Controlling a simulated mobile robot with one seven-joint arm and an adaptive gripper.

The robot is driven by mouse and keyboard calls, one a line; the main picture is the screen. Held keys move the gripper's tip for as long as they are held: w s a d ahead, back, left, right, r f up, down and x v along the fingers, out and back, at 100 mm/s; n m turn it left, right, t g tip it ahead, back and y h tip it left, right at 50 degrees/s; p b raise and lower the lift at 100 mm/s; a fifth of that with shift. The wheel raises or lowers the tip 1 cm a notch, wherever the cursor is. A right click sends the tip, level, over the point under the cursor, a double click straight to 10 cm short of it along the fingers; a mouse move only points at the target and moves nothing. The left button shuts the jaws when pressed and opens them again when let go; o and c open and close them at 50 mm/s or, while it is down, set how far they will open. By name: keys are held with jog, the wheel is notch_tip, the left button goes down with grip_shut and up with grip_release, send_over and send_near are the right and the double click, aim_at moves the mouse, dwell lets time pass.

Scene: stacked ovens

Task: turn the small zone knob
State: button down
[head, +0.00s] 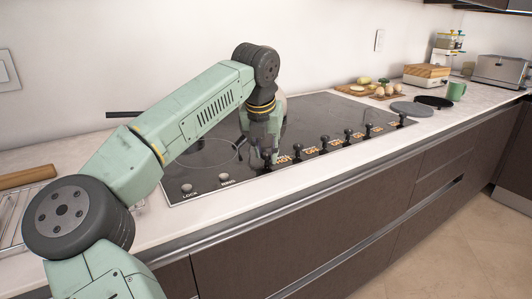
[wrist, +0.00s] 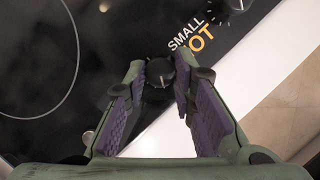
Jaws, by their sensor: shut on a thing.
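The black cooktop (head: 215,158) is set in the counter, with a row of black knobs along its front edge. My gripper (head: 267,152) is over the leftmost of these knobs, pointing down. In the wrist view my gripper (wrist: 160,84) has its two purple-padded fingers shut around a round black knob (wrist: 157,78). A pale pointer line shows on the knob's top. The printed label "SMALL" (wrist: 187,33), with orange lettering below it ending in "OT", lies just beside this knob.
A second knob (wrist: 238,4) shows at the wrist view's upper edge. Other knobs (head: 325,142) continue to the right. Buttons marked LOCK (head: 186,187) and RING sit to the left. Wooden boards with food (head: 375,89), a green mug (head: 456,91) and a toaster (head: 499,70) stand far right.

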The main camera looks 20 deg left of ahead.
dwell(0.4)
jog(key=c, duration=1.4)
grip_release()
jog(key=shift+o, duration=0.2)
jog(key=v, duration=1.2)
